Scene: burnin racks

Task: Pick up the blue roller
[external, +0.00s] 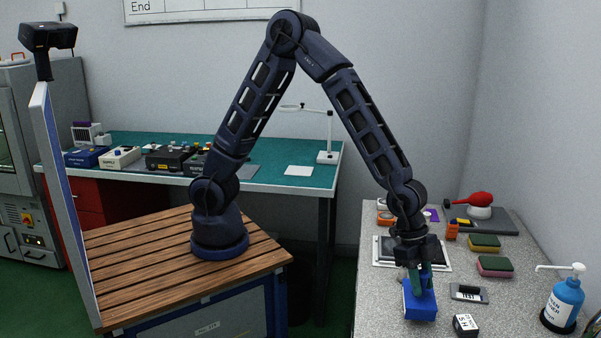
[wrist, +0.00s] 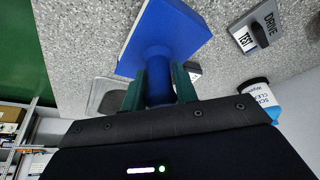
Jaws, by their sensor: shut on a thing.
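The blue roller (external: 420,302) is at the front left of the speckled grey counter, below my gripper (external: 419,277). In the wrist view the blue roller (wrist: 165,38) shows a broad, flat blue head and a round blue stem. The green fingers of my gripper (wrist: 158,88) are on either side of this stem and shut on it. I cannot tell whether the roller's head touches the counter or is slightly above it.
Beside the roller are a black-and-white labelled block (external: 465,325) and a grey labelled piece (external: 468,293). Sponges (external: 494,266), a red bulb (external: 480,198) and a blue pump bottle (external: 564,303) stand farther right. A flat framed panel (external: 442,262) lies behind my gripper.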

